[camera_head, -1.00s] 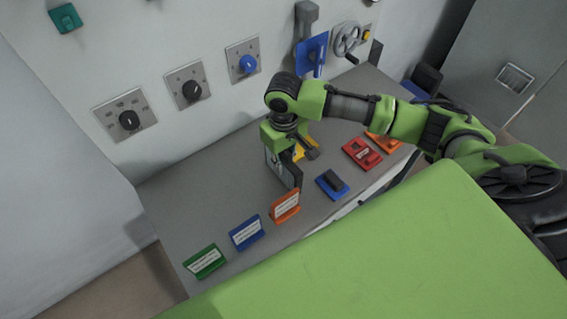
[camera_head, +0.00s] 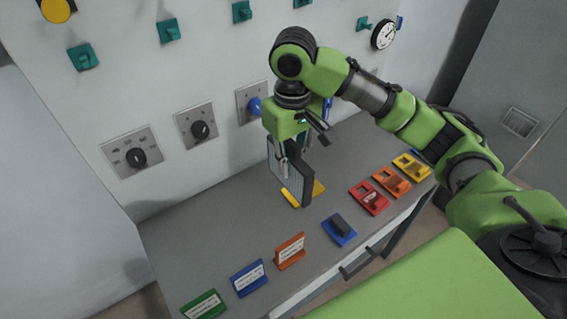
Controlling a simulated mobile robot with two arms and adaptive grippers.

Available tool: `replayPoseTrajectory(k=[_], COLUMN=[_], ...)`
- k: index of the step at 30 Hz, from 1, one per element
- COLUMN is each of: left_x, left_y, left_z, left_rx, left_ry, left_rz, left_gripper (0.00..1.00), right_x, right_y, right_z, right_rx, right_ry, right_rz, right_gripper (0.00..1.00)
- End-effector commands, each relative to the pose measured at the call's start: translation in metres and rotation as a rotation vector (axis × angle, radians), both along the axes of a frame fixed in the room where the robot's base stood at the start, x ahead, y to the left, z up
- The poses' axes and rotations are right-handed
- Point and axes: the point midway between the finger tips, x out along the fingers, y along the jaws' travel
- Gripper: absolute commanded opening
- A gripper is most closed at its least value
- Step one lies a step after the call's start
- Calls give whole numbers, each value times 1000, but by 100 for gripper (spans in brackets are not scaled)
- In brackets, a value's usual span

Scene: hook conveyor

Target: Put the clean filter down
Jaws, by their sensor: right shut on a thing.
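My right gripper (camera_head: 288,143) is shut on a flat filter panel with a dark frame and a pale ribbed face (camera_head: 286,180). It holds the panel upright over the grey bench top. I cannot tell whether the panel's lower edge touches the yellow piece or the bench. My left gripper is not in view.
Green (camera_head: 205,304), blue (camera_head: 248,278) and orange (camera_head: 290,251) label stands line the bench's left front. A blue block with a dark top (camera_head: 339,229) and red (camera_head: 369,198), orange (camera_head: 391,181) and yellow (camera_head: 412,166) pieces lie to the right. The wall carries dials and hooks. The bench's left middle (camera_head: 210,225) is clear.

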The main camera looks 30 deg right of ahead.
Motion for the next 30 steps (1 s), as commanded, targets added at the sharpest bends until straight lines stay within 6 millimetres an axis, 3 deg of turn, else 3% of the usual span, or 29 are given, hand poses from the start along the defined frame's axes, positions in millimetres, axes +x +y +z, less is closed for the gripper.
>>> replayPoseTrajectory(k=[8, 18, 21, 30], left_x=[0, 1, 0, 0], left_y=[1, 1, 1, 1], left_z=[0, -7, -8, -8], left_rx=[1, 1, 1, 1], left_ry=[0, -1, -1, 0], left_rz=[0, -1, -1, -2], left_gripper=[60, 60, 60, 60], right_x=[-6, -74, -86, -91], right_y=[3, 36, 40, 41], right_z=[6, -8, -10, -11], right_rx=[-2, -1, -1, -1], right_ry=[-2, -7, -4, -1], right_rz=[-7, -110, -131, -141], right_gripper=[0, 0, 0, 0])
